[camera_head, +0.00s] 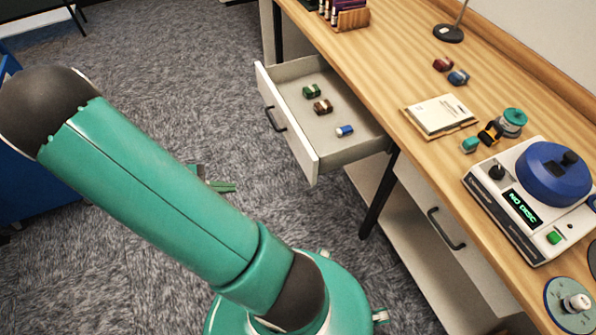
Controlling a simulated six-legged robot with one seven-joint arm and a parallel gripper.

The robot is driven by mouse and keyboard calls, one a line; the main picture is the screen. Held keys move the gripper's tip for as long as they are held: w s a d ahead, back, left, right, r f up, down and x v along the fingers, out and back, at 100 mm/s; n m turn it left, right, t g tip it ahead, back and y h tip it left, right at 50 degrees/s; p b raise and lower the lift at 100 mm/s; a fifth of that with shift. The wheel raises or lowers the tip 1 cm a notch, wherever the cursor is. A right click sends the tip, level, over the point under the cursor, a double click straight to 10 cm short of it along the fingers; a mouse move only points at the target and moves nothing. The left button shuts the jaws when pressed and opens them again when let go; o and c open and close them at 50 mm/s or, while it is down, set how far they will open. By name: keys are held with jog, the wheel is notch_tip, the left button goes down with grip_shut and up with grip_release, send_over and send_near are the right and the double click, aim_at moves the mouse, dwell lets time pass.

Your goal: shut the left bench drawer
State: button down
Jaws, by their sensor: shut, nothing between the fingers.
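The left bench drawer (288,129) is pulled well out from under the wooden bench. Its white front has a dark bar handle (275,119) and faces the open floor on the left. Inside lie a green block (311,90), a brown block (322,107) and a small blue-and-white piece (345,131). My large teal arm link crosses the left and middle of the view, left of the drawer and apart from it in the picture. My gripper is not clearly visible. Small green parts show beside the arm; I cannot tell what they are.
The bench top (400,70) holds a notepad (440,115), small blocks, a lamp base (448,33) and a white machine with a blue lid (556,172). A second drawer (430,205) appears shut. A dark bench leg (378,195) stands beside the open drawer. Grey carpet (200,60) is clear to the left.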

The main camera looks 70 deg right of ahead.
aim_at(375, 152)
jog(key=s+d+f+n+g+h, duration=0.3)
jog(key=s+d+f+n+h, duration=0.15)
jog(key=d+f, duration=0.3)
jog(key=shift+h, duration=0.25)
jog(key=x, duration=1.3)
jog(key=shift+s+f, duration=0.2)
jog(key=shift+s, duration=0.3)
jog(key=x, duration=2.6)
jog(key=shift+s+d+f, duration=0.2)
jog(key=shift+s+f, duration=0.05)
jog(key=shift+s, duration=0.05)
jog(key=shift+s+d+r, duration=0.15)
jog(key=shift+s+d, duration=0.3)
jog(key=shift+d, duration=0.05)
jog(key=shift+w, duration=0.1)
